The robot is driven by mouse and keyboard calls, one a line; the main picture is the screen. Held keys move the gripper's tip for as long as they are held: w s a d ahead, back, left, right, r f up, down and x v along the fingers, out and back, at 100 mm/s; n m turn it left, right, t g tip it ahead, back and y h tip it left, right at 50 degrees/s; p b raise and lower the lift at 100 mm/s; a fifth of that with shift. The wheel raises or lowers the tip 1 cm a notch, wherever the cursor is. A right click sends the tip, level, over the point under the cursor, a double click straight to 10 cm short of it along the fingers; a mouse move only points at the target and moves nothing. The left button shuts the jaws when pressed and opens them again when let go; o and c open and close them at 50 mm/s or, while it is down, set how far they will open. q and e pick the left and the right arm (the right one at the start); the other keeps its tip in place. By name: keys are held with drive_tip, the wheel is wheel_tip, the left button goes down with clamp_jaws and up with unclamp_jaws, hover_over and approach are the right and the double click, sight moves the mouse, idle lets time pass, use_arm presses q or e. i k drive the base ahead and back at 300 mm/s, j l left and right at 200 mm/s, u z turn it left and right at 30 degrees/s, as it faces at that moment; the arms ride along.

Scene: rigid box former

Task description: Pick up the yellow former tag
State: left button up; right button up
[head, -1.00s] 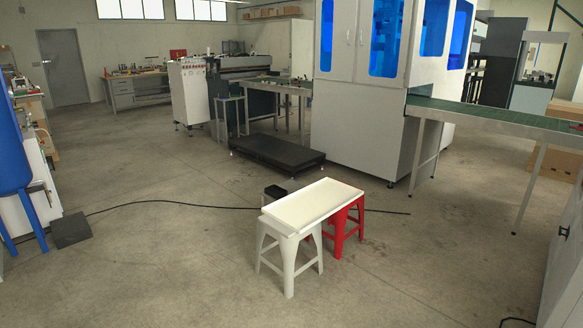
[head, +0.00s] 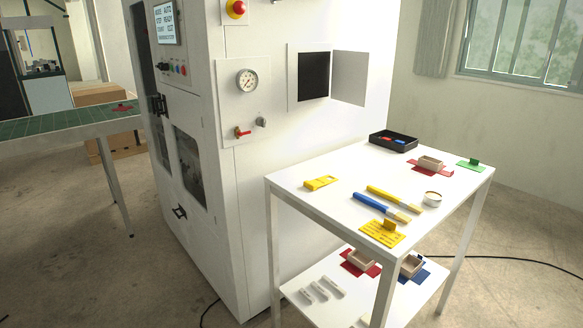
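Two yellow items lie on the white table (head: 290,185), and I cannot tell for sure which is the former tag. One is a small flat yellow piece (head: 321,183) with a pale spot or hole, near the table's left corner. The other is a yellow plate (head: 378,235) with dark markings and a small upright block on it, at the front edge. Neither of my grippers is in view.
Blue-handled (head: 372,203) and yellow-handled (head: 384,194) brushes, a round tin (head: 432,198), a black tray (head: 393,141), a red piece with a box (head: 431,163) and a green plate (head: 470,166) share the tabletop. A white machine (head: 240,190) stands left. A lower shelf (head: 300,284) holds boxes.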

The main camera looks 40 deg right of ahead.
sight(315, 184)
drive_tip(key=i+z, duration=0.8)
drive_tip(key=i+j+z, duration=0.2)
drive_tip(key=z, duration=0.25)
drive_tip(key=i, duration=0.1)
